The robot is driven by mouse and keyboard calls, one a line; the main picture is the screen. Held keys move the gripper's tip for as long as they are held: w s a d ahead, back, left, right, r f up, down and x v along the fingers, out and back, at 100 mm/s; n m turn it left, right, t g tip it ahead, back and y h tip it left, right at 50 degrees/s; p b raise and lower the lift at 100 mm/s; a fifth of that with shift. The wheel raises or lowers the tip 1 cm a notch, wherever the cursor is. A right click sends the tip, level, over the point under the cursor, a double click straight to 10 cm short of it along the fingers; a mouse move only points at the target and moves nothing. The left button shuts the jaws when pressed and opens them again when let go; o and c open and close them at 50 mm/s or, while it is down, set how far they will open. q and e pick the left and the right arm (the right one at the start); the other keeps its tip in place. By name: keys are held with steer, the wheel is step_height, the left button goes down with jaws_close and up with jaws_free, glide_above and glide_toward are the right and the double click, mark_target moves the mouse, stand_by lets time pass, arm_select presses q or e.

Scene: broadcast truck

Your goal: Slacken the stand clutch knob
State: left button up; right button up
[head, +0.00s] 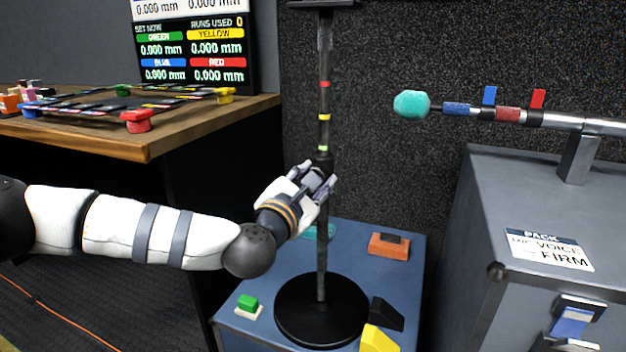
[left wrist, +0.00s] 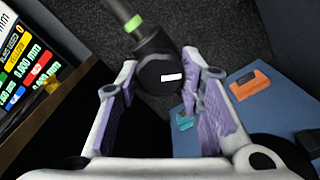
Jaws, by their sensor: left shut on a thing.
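The stand is a dark upright pole (head: 323,133) with red, yellow and green bands, on a round black base (head: 305,325). The black clutch knob (left wrist: 160,74) with a white mark shows in the left wrist view, below the green band and between my finger pads. In the head view my fingers largely hide it. My left gripper (head: 322,179) reaches the pole from the left and is shut on the knob. My right gripper is not in view.
The stand is on a blue surface (head: 400,285) with an orange block (head: 389,245), a green button (head: 247,303) and a yellow wedge (head: 378,340). A wooden table (head: 190,112) is left; a grey case (head: 480,240) and a microphone boom (head: 590,126) are right.

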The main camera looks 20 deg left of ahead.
arm_select(q)
steer(key=o, duration=1.2)
steer(key=shift+d, duration=0.1)
steer(key=shift+s, duration=0.1)
steer(key=s, duration=1.1)
steer(key=shift+s+a, duration=0.25)
steer(key=shift+s, duration=0.15)
